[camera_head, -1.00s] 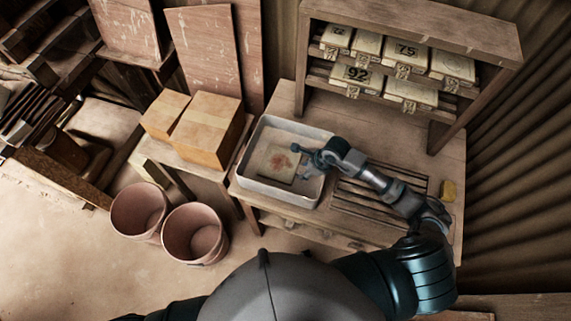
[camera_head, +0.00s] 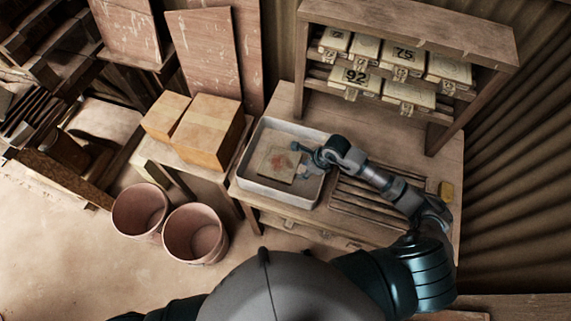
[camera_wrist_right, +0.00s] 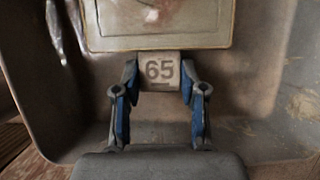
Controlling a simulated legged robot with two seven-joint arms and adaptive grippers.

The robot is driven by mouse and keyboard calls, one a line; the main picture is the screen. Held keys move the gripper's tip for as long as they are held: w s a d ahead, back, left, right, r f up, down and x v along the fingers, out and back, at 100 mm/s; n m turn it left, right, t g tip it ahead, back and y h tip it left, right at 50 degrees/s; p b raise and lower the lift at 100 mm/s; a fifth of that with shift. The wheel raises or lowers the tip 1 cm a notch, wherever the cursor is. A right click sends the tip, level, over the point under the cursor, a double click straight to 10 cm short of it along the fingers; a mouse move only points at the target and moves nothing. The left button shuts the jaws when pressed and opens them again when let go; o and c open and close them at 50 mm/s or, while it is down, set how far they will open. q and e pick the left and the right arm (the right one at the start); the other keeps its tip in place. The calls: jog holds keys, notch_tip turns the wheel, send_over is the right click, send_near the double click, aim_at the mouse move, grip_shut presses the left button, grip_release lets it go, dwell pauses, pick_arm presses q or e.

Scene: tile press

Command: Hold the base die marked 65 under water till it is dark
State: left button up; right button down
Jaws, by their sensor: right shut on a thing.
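The base die (camera_head: 279,164) is a flat square block with a reddish stain in its middle. It lies inside the white-rimmed basin (camera_head: 262,188) on the bench. In the right wrist view the die (camera_wrist_right: 200,40) shows at the top, with its tag marked 65 (camera_wrist_right: 159,70) between the fingers. My right gripper (camera_wrist_right: 159,88) is shut on that tag, and in the head view the right gripper (camera_head: 300,149) reaches into the basin from the right. The die's face looks tan, not dark. The water's level over it is hard to tell. My left gripper is out of view.
A wooden shelf (camera_head: 410,25) at the back right holds several tagged dies, one marked 92 (camera_head: 357,77) and one marked 75. Cardboard boxes (camera_head: 208,132) and two buckets (camera_head: 195,233) stand left.

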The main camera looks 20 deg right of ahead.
jog(key=shift+w+r+p, duration=0.1)
jog(key=shift+r+p, duration=2.6)
jog(key=shift+r, duration=1.9)
jog(key=shift+r+p, duration=0.5)
jog(key=shift+r, duration=0.35)
notch_tip(320, 180, up, 4)
jog(key=shift+p, duration=1.05)
jog(key=shift+a, duration=0.1)
